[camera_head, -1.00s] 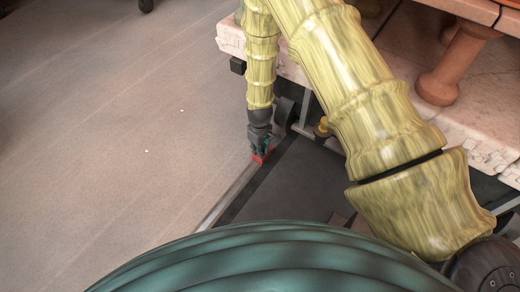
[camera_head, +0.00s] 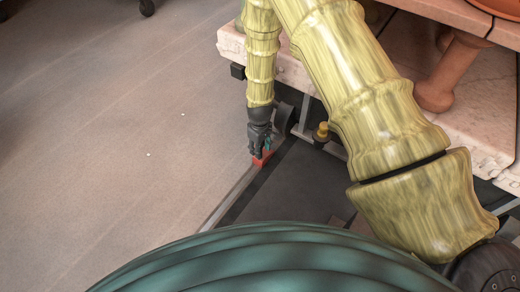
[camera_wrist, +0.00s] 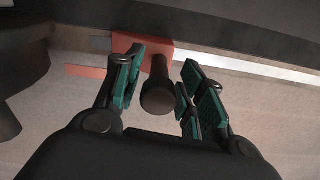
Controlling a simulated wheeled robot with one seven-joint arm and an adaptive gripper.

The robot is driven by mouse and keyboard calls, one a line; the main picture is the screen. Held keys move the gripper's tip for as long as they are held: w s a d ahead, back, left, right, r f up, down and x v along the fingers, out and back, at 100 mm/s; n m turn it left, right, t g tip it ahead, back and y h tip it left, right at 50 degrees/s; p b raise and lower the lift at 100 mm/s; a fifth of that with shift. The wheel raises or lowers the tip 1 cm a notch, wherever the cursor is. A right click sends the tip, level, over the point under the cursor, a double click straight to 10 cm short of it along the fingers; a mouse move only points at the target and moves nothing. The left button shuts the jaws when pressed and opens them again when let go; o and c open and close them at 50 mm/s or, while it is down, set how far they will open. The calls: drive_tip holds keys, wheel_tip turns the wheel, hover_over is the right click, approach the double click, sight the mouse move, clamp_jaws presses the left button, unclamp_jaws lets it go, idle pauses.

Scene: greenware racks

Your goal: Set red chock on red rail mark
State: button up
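The red chock (camera_wrist: 152,46) sits on the pale rail (camera_wrist: 240,67) in the wrist view, with a dark round-ended knob (camera_wrist: 158,92) rising from it toward the camera. A flat red strip, seemingly the red rail mark (camera_wrist: 85,71), shows just left of the chock. How far it runs beneath the chock is hidden. My gripper (camera_wrist: 162,84) has its teal-padded fingers apart, one on each side of the knob, with gaps on both sides. In the head view my gripper (camera_head: 261,152) is right above the chock (camera_head: 262,161); the mark cannot be made out there.
The rail (camera_head: 230,197) runs along the edge of a dark floor panel (camera_head: 280,190). A dark wheel (camera_head: 283,117) and a pale stone-like shelf (camera_head: 290,66) are close behind and right of my gripper. Open floor (camera_head: 110,150) lies to the left.

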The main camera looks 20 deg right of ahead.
wheel_tip(320, 180, up, 8)
drive_tip(key=p, duration=0.4)
drive_tip(key=shift+r, duration=0.2)
drive_tip(key=s+d+f+m, duration=0.1)
drive_tip(key=s+f, duration=0.2)
drive_tip(key=s, duration=0.5)
drive_tip(key=s+d+f+m, duration=0.15)
drive_tip(key=s+f, duration=0.25)
drive_tip(key=s, duration=0.4)
drive_tip(key=s+m, duration=0.4)
drive_tip(key=s, duration=1.6)
drive_tip(key=shift+s+d+r, duration=0.2)
drive_tip(key=shift+d+r, duration=0.25)
wheel_tip(320, 180, up, 42)
drive_tip(key=p, duration=4.2)
drive_tip(key=shift+r+p, duration=0.25)
drive_tip(key=shift+p, duration=0.05)
drive_tip(key=shift+c, duration=0.5)
